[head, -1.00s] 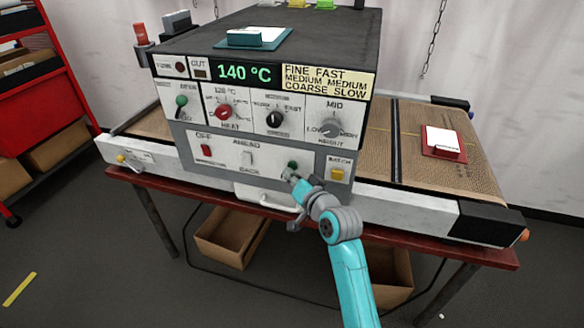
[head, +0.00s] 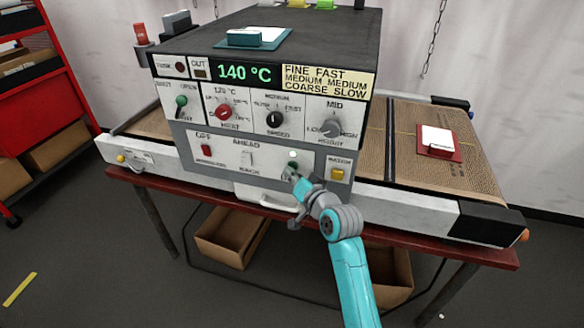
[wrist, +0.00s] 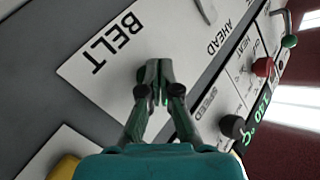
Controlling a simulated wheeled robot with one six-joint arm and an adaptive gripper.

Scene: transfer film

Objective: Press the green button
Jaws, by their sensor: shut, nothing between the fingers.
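The grey control panel (head: 222,163) on the front of the machine carries a red OFF button (head: 206,150), a white AHEAD/BACK switch (head: 246,159) and a yellow button (head: 337,174). My gripper (head: 290,174) is shut and empty, its fingertips at the panel between the switch and the yellow button. A small pale, bright round spot (head: 293,155) shows just above the fingertips. The green button is not clearly visible; the fingers cover that area. In the wrist view my shut fingertips (wrist: 158,70) lie over the white BELT plate (wrist: 105,55). I cannot tell whether they touch the button.
Above are a green-knobbed lever (head: 181,101), a red heat knob (head: 223,112), a black speed knob (head: 274,119) and a grey height knob (head: 331,127). A white handle (head: 265,200) sits below the panel. A red block with a white top (head: 438,142) lies on the belt.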

